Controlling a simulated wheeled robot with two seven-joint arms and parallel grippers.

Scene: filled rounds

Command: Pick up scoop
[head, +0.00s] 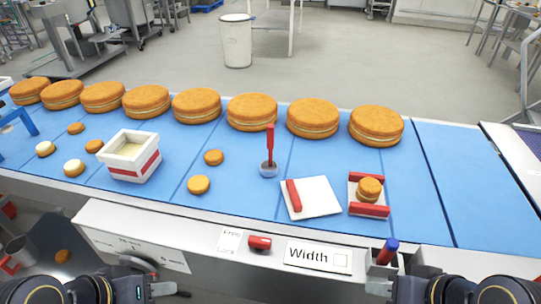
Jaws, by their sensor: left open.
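The scoop, with an upright red handle (270,138) and a small grey round head (268,170), stands on the blue belt near the middle of the head view. My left gripper (164,289) is open at the bottom left edge, well in front of the belt and apart from the scoop. My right gripper (377,288) is at the bottom right edge, also far from the scoop. Its fingers are seen too small to tell whether they are open.
A white tub (131,154) of cream filling stands left of the scoop. Several large round cakes line the belt's back, with small rounds nearer. A white board (318,203) with a red bar and a red-edged holder (370,210) lie right. Bare belt surrounds the scoop.

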